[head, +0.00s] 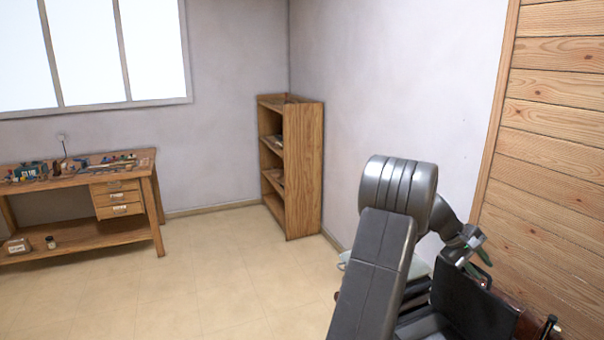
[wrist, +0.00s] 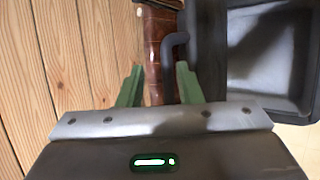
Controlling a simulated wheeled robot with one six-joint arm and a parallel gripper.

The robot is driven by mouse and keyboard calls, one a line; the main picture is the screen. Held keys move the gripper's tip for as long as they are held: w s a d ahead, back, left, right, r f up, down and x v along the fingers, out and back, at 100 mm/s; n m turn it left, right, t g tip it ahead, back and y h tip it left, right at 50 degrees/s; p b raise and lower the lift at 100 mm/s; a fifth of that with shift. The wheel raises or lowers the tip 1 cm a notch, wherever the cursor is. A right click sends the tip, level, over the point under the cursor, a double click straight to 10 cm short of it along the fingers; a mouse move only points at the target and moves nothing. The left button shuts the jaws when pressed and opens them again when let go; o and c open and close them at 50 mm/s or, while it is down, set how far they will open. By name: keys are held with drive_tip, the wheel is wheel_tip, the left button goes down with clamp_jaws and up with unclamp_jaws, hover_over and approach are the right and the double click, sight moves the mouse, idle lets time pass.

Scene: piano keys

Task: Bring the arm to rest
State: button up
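My arm (head: 385,250) is folded at the lower right of the head view, with thick grey links close to the camera. My gripper (head: 474,252) shows small beyond the arm, near the wood-panelled wall. In the wrist view my gripper (wrist: 159,78) has two green fingers standing apart. A glossy brown, banded shaft-like thing (wrist: 156,45) with a grey hooked piece shows in line with the gap between them. It seems to lie beyond the fingers, and I see no clear grip on it. No piano keys show.
A grey open tray (wrist: 270,50) is right of the fingers in the wrist view. Wood planks (head: 550,150) stand close on the right. A workbench (head: 90,180) with small items and an open shelf (head: 303,170) stand farther off. The tile floor (head: 210,270) between is clear.

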drive_tip(key=shift+x, duration=0.8)
drive_tip(key=shift+a, duration=0.2)
